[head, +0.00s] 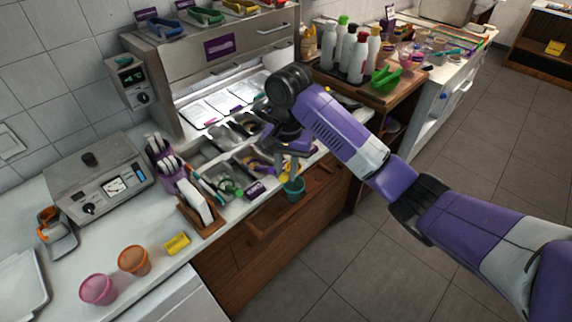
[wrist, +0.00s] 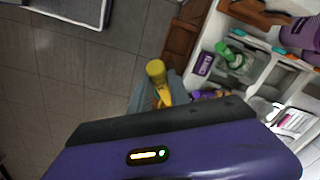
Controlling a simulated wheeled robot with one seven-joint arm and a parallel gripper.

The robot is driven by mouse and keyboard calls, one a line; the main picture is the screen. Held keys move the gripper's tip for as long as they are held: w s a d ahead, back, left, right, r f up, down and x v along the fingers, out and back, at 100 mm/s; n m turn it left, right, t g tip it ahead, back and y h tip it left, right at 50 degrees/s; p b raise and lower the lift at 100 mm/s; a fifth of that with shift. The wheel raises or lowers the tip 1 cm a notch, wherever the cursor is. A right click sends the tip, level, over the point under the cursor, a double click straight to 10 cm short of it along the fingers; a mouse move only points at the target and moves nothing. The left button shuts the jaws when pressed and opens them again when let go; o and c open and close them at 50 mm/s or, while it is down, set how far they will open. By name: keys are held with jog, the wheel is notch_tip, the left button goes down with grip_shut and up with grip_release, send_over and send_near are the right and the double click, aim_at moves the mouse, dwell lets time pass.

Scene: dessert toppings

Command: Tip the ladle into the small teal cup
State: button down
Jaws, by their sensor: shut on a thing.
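The small teal cup (head: 293,189) shows in the head view at the wooden front of the counter, just below my gripper (head: 290,158). I cannot tell what the cup rests on. In the wrist view, my gripper (wrist: 160,92) is shut on a yellow handle (wrist: 156,70), which looks like the ladle's. The ladle's bowl is not clear in either view. The cup cannot be made out in the wrist view.
Topping bins (head: 205,152) with several scoops lie in the counter behind my gripper. A green-handled scoop (wrist: 229,53) sits in one bin. A wooden holder with white cards (head: 197,204), an orange cup (head: 134,260) and a pink cup (head: 97,289) stand left. Open floor lies right.

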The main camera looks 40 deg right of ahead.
jog(key=shift+s+f+t+y, duration=0.25)
jog(key=shift+t+y, duration=0.15)
jog(key=shift+t, duration=0.1)
jog(key=shift+s+d+f+t+y, duration=0.3)
jog(key=shift+f+t, duration=0.15)
jog(key=shift+t, duration=0.15)
jog(key=s+d+f+t+y+b, duration=0.2)
jog(key=s+f+t+y+b, duration=0.1)
jog(key=t+b, duration=0.4)
jog(key=s+d+f+t+y+b, duration=0.2)
jog(key=f+t+y+b, duration=0.4)
jog(key=b, duration=0.8)
notch_tip(320, 180, down, 2)
jog(key=shift+s+f+t, duration=0.1)
jog(key=shift+s+t, duration=0.5)
jog(key=shift+s, duration=0.3)
jog(key=shift+d+b, duration=0.15)
jog(key=shift+b, duration=0.5)
dwell(1.6)
